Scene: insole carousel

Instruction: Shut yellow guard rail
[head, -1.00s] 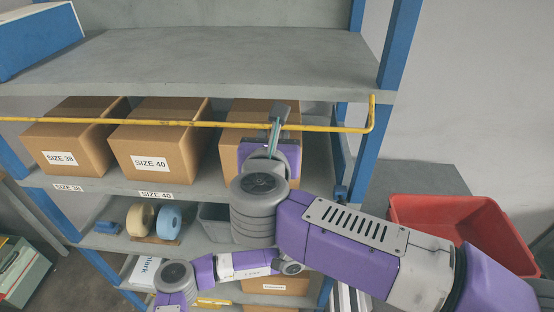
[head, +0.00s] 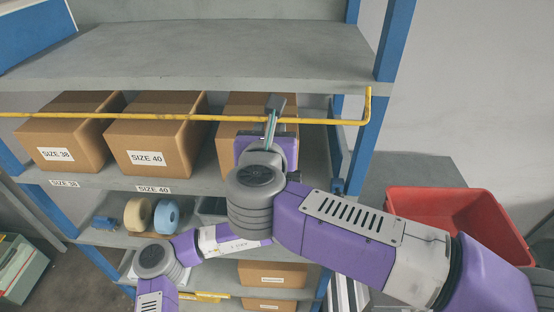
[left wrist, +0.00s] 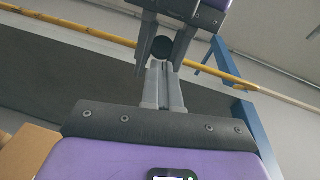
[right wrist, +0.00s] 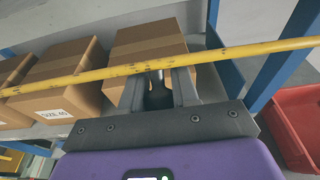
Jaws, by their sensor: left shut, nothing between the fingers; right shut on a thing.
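The yellow guard rail (head: 150,117) spans in front of the box row, just below the top shelf edge. Its right end bends up beside the blue post. My right gripper (head: 273,108) is shut on the rail in front of the rightmost box; the right wrist view shows the rail (right wrist: 245,51) crossing at its fingertips (right wrist: 157,68). My left gripper (left wrist: 165,70) is shut and empty, just below my right gripper's fingers in the left wrist view, with the rail (left wrist: 85,30) behind. In the head view my right arm hides the left gripper.
Cartons marked SIZE 38 (head: 60,135) and SIZE 40 (head: 150,140) and a third carton (head: 229,140) stand behind the rail. Tape rolls (head: 166,215) sit on a lower shelf. A red bin (head: 440,212) stands at right. The top shelf (head: 220,60) is largely bare.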

